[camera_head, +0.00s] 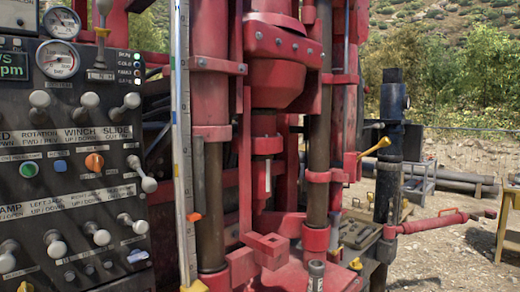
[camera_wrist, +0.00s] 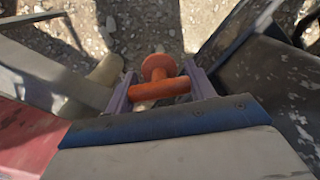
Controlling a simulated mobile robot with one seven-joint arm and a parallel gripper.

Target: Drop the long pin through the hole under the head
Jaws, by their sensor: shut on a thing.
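In the wrist view, my gripper (camera_wrist: 161,78) is shut on an orange-red piece with a round end (camera_wrist: 158,66) and a short crossbar (camera_wrist: 161,88) between the two grey fingers. It may be the long pin's handle; no long shaft shows. My gripper does not show clearly in the head view. There, the red drill head (camera_head: 275,62) hangs between the upright columns. Below it, a red bracket (camera_head: 267,244) with a squarish opening juts forward. I cannot tell whether this opening is the hole.
A control panel (camera_head: 75,165) with knobs, levers and gauges fills the left. A pale measuring staff (camera_head: 182,130) stands beside it. A dark post (camera_head: 390,120) with a red bar (camera_head: 440,222) stands at the right. Stony ground (camera_wrist: 110,30) shows in the wrist view.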

